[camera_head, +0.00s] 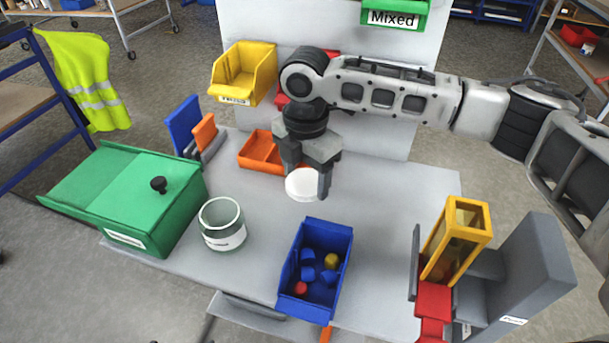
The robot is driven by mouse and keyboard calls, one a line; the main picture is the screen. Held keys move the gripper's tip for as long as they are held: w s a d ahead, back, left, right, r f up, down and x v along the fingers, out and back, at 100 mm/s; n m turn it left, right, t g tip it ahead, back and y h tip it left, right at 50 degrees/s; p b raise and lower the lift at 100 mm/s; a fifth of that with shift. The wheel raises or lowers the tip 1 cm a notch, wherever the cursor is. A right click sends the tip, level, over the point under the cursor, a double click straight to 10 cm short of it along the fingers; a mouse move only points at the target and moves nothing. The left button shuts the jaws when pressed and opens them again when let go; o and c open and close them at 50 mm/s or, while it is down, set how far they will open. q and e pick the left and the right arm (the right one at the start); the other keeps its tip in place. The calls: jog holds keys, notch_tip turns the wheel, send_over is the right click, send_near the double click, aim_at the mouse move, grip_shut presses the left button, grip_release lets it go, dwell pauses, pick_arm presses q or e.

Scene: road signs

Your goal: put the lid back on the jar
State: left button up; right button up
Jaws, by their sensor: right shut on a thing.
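A greenish glass jar (222,226) with a white label band stands upright and open on the left half of the grey table, beside the green box. A round white lid (302,186) is held by my right gripper (308,178), which points down near the table's middle. The lid is up and to the right of the jar in the picture, apart from it, and appears raised above the table. The gripper's fingers hide part of the lid's edge. My left gripper does not show.
A green box (150,195) with a black knob stands left of the jar. A blue bin (338,238) with several small pieces is at the front middle. An orange tray (258,152) lies behind. A yellow-framed dispenser (455,240) stands at the right.

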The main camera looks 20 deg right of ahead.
jog(key=shift+d+r+m, duration=0.15)
jog(key=shift+r+m, duration=0.35)
jog(key=s+d+r+m, duration=0.2)
jog(key=r+m, duration=0.4)
jog(key=m, duration=0.3)
jog(key=s+d+r+m, duration=0.3)
jog(key=s+r+m, duration=0.2)
jog(key=m, duration=0.5)
notch_tip(320, 180, up, 2)
jog(key=shift+s+r, duration=0.15)
jog(key=shift+s, duration=0.1)
